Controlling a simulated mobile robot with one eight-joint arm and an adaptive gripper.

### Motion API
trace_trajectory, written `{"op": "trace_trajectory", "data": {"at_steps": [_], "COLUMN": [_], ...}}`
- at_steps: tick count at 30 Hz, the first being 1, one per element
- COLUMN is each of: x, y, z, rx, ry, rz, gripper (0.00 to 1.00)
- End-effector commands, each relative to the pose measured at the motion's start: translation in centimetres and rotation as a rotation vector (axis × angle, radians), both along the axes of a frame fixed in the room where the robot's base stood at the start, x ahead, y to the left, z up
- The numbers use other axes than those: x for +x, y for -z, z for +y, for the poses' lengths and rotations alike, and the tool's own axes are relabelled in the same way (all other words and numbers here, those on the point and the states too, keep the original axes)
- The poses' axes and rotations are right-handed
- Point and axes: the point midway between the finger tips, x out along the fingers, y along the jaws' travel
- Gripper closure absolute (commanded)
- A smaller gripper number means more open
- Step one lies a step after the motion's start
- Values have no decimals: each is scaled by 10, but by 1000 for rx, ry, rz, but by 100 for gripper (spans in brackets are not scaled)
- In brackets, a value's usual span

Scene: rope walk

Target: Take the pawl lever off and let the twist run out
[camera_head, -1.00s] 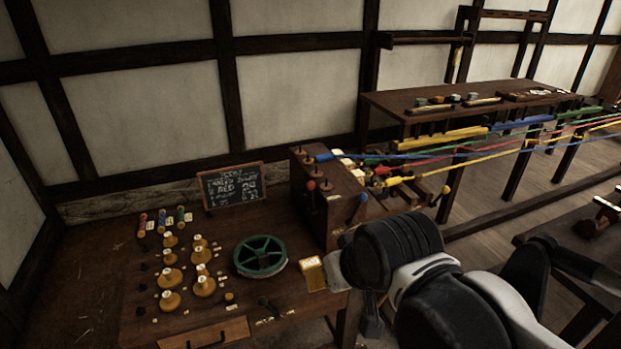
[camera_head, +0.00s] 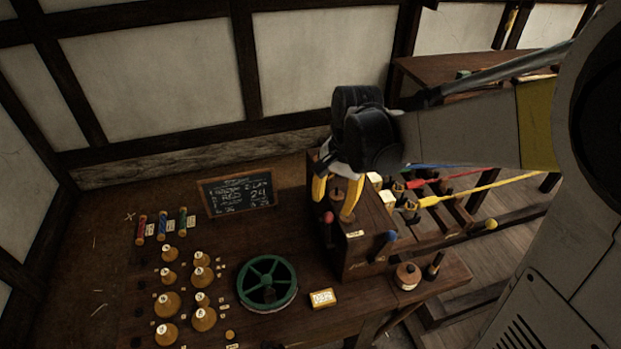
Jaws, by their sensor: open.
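The wooden headstock box (camera_head: 362,257) stands at the right end of the bench. It has a red-knobbed lever (camera_head: 328,217) at its front left, a blue-knobbed lever (camera_head: 390,237) on its right and a brown peg (camera_head: 337,193) on top. No label readable here says which is the pawl lever. My gripper (camera_head: 335,198) is over the box top, its two yellow fingers pointing down and apart on either side of the brown peg. I cannot tell whether they touch it. A yellow rope (camera_head: 470,190) and a red rope (camera_head: 450,180) run off right, partly behind my arm.
A green wheel (camera_head: 267,283), a chalkboard (camera_head: 238,195), a small yellow-edged card (camera_head: 323,298) and several wooden bobbins (camera_head: 203,319) share the bench. A back table (camera_head: 430,75) is partly hidden by my arm.

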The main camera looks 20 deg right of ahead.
Motion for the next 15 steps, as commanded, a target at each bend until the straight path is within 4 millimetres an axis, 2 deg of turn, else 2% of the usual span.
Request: {"op": "trace_trajectory", "data": {"at_steps": [1,6,10,15], "x": [1,4,6,6], "y": [14,46,61,69], "z": [1,4,5,6], "rx": [0,0,0,0], "ry": [-1,-2,-3,-3], "rz": [0,-2,-2,-2], "gripper": [52,52,52,52]}}
